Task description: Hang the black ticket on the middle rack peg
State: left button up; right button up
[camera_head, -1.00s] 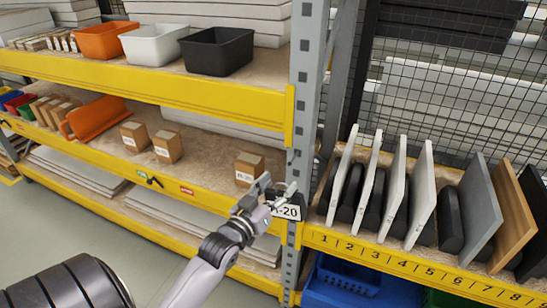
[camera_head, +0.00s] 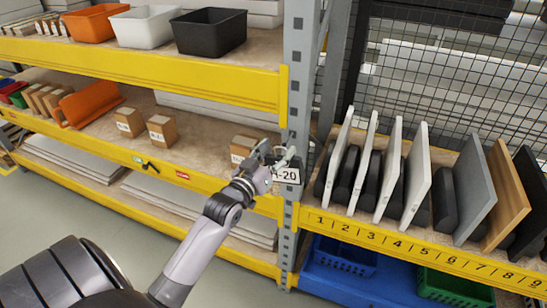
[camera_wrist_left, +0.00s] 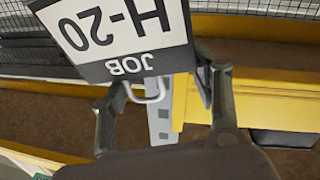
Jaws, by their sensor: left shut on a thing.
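The black ticket (camera_head: 287,175) is a black-edged card with a white face. It is in front of the grey rack post, level with the middle yellow beam. In the left wrist view it appears upside down, with "JOB H-20" readable (camera_wrist_left: 115,30). My left gripper (camera_head: 272,158) is shut on the ticket at its upper end. In the left wrist view its dark fingers (camera_wrist_left: 158,92) stand at the ticket's lettered end, by a pale metal loop. I cannot tell whether that loop is a peg or part of the ticket. My right gripper is out of view.
The grey upright post (camera_head: 297,95) separates the box shelves from the panel rack (camera_head: 410,250). Cardboard boxes (camera_head: 162,131) stand on the shelf left of my arm. Bins (camera_head: 210,33) stand on the top shelf. Open floor (camera_head: 110,222) is at lower left.

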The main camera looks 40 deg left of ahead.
aim_at(290, 134)
pick_arm(q)
jog(key=shift+w+a+f+b, duration=0.15)
jog(key=shift+w+b, duration=0.1)
jog(key=shift+w, duration=0.15)
jog(key=shift+w+a+b, duration=0.1)
jog(key=shift+w+b, duration=0.1)
jog(key=shift+w, duration=0.2)
jog(key=shift+w+a+f+b, duration=0.1)
jog(key=shift+w+a+b, duration=0.1)
jog(key=shift+w+b, duration=0.5)
jog(key=shift+w+a+b, duration=0.2)
jog(key=shift+w+b, duration=0.2)
jog(key=shift+w, duration=0.6)
jog(key=shift+w+a+f, duration=0.1)
jog(key=shift+w+f, duration=0.15)
jog(key=shift+w, duration=0.25)
jog(key=shift+w+f, duration=0.1)
jog(key=shift+w, duration=0.05)
jog(key=o, duration=0.9)
jog(key=shift+f, duration=0.1)
